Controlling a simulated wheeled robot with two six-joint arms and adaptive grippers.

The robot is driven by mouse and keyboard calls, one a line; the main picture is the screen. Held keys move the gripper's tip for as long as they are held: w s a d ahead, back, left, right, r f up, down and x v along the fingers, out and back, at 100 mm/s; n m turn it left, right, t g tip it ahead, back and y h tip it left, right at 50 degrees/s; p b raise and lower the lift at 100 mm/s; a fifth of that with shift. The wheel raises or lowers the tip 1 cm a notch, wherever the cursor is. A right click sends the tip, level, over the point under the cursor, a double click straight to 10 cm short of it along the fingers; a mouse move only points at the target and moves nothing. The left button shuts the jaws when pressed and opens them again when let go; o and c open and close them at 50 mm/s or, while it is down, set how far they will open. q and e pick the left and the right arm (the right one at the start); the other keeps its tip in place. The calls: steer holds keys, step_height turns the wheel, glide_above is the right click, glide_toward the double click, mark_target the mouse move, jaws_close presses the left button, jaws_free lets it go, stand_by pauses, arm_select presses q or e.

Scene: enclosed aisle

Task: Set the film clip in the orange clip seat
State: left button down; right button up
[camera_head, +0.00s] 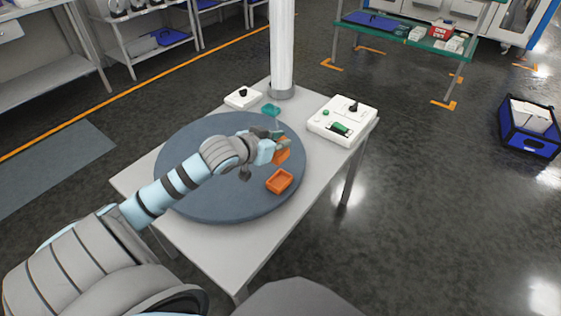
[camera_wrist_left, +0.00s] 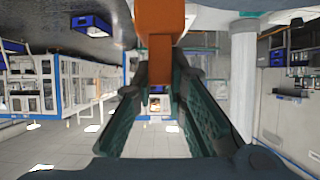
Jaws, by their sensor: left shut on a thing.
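My left gripper (camera_head: 274,145) is over the right part of the round grey turntable. It is shut on an orange piece, which I take to be the film clip (camera_head: 282,152). In the left wrist view the orange piece (camera_wrist_left: 160,20) has a wide block and a narrower tab (camera_wrist_left: 160,62) between the green-padded fingers (camera_wrist_left: 158,85). A small orange open-topped tray, seemingly the orange clip seat (camera_head: 279,181), sits on the turntable just below the held piece in the picture, apart from it. My right gripper is not in view.
The turntable (camera_head: 190,150) lies on a grey table (camera_head: 230,245). A teal piece (camera_head: 271,109) lies near its far edge. A white box with a black knob (camera_head: 242,98), a white column (camera_head: 282,50) and a white control box (camera_head: 341,119) stand behind.

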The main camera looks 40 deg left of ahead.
arm_select(q)
step_height(320, 180, down, 11)
steer(key=b, duration=0.3)
steer(key=shift+b, duration=0.35)
steer(key=shift+r, duration=0.15)
steer(key=c, duration=1.6)
jaws_free()
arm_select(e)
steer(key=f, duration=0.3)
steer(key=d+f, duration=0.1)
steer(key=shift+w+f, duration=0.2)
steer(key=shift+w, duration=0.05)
arm_select(q)
steer(key=shift+r, duration=0.1)
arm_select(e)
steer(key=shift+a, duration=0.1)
arm_select(q)
steer(key=p+v, duration=0.8)
steer(key=v, duration=0.4)
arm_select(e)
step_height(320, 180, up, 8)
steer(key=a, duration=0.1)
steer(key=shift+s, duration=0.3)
